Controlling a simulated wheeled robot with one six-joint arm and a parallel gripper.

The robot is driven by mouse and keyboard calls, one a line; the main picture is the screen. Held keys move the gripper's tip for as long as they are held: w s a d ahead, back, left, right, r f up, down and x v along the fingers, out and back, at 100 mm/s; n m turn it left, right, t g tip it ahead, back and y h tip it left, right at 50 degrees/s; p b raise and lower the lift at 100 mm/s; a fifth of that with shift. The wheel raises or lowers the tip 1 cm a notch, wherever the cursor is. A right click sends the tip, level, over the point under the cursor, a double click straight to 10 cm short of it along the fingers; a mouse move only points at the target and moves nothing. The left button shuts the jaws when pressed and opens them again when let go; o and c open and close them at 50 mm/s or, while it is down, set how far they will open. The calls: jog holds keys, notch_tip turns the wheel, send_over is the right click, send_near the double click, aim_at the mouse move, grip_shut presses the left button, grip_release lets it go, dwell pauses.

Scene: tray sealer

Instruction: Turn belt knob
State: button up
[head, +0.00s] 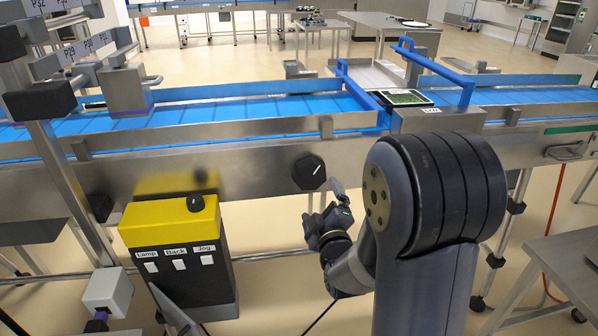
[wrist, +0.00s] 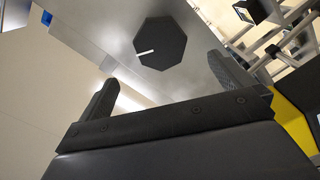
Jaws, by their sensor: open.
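The belt knob (head: 309,173) is a black, many-sided knob with a white pointer line. It sits on the steel side of the conveyor in the head view. It also shows in the wrist view (wrist: 163,46), ahead of my gripper and between the lines of its two fingers. My gripper (wrist: 165,85) is open with nothing between its fingers, and it is apart from the knob. In the head view my gripper (head: 324,200) is just below and right of the knob, partly hidden by my own arm.
A yellow and black control box (head: 178,245) with a black knob (head: 195,203) and switches labelled Lamp, Back and Jog stands left of my gripper. The blue belt (head: 250,108) runs above. A blue guard frame (head: 434,66) and a tray (head: 404,98) are at the right.

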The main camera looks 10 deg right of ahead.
aim_at(312, 179)
jog(key=w, duration=1)
jog(key=shift+w+p, duration=0.2)
jog(key=shift+p, duration=0.2)
jog(key=c, duration=0.8)
